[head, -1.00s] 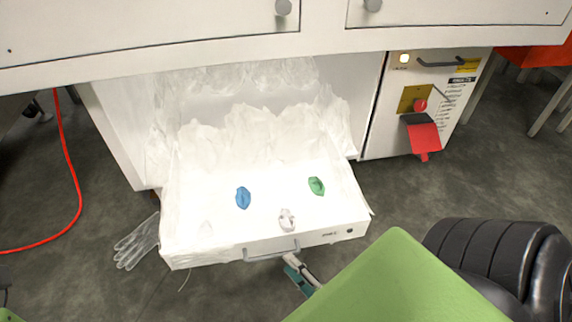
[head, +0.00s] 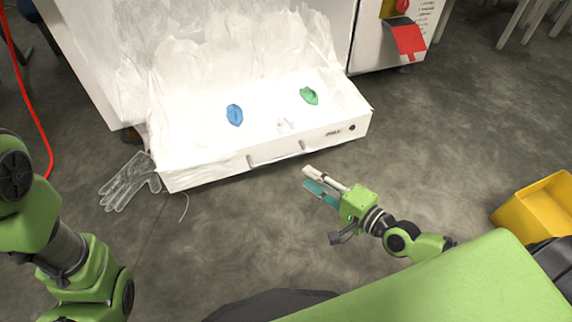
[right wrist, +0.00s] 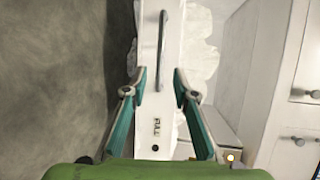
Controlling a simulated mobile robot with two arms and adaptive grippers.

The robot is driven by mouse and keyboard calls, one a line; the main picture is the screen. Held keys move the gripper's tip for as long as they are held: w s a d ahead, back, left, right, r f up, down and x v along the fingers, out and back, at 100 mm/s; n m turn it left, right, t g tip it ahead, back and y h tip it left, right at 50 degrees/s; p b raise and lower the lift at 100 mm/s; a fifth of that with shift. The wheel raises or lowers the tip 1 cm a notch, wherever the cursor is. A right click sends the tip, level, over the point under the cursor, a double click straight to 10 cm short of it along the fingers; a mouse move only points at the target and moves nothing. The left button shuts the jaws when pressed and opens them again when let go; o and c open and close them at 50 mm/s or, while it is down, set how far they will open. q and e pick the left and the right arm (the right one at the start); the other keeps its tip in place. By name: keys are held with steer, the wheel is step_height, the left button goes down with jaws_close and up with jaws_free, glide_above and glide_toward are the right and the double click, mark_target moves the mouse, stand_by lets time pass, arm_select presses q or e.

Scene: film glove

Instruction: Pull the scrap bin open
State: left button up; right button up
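The scrap bin (head: 215,170) is a white drawer standing pulled out from the cabinet, lined with crumpled clear film. A blue scrap (head: 235,115), a green scrap (head: 309,96) and a pale scrap (head: 285,126) lie in it. Its bar handle (head: 251,160) is on the front panel; the handle also shows in the right wrist view (right wrist: 162,50). My right gripper (head: 306,177) is open and empty, in front of the panel and apart from the handle. Its spread fingers (right wrist: 160,78) frame the panel in the right wrist view. My left arm shows at the left; its gripper is out of view.
A clear film glove (head: 128,184) lies on the floor left of the bin. A red cable (head: 30,110) runs at the far left. A yellow container (head: 535,212) stands at the right. The floor before the bin is mostly clear.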

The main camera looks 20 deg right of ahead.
mark_target(282, 160)
steer(key=b+x, duration=0.1)
steer(key=x, duration=1.1)
steer(key=shift+w+a+f+b, duration=0.15)
steer(key=shift+w+b, duration=0.1)
steer(key=shift+b, duration=0.15)
jaws_close()
